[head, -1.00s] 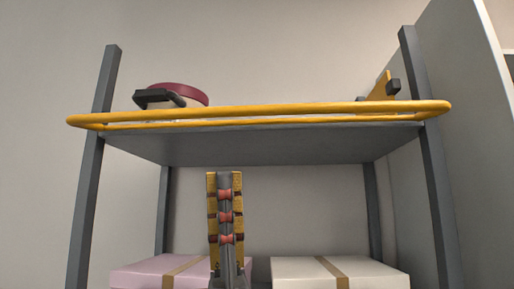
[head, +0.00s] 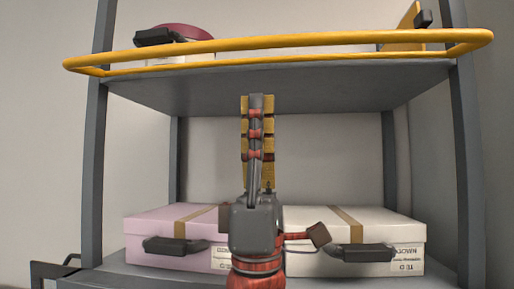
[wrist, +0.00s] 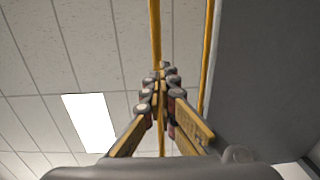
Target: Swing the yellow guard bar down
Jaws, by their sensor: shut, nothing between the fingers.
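The yellow guard bar (head: 290,43) is a long loop running across the front of the upper shelf (head: 290,88), level with it and raised. My gripper (head: 257,98) points straight up below the bar, in front of the shelf opening, with a gap under the bar in the head view. Its fingers are shut with nothing between them. In the wrist view, the guard bar (wrist: 155,30) passes behind the fingertips of my gripper (wrist: 160,72). I cannot tell there how far apart they are.
A pink box (head: 175,222) and a white box (head: 385,232) with dark handles stand on the lower shelf behind my arm. A maroon-lidded box (head: 185,33) is on the upper shelf. Grey posts (head: 95,180) flank the rack.

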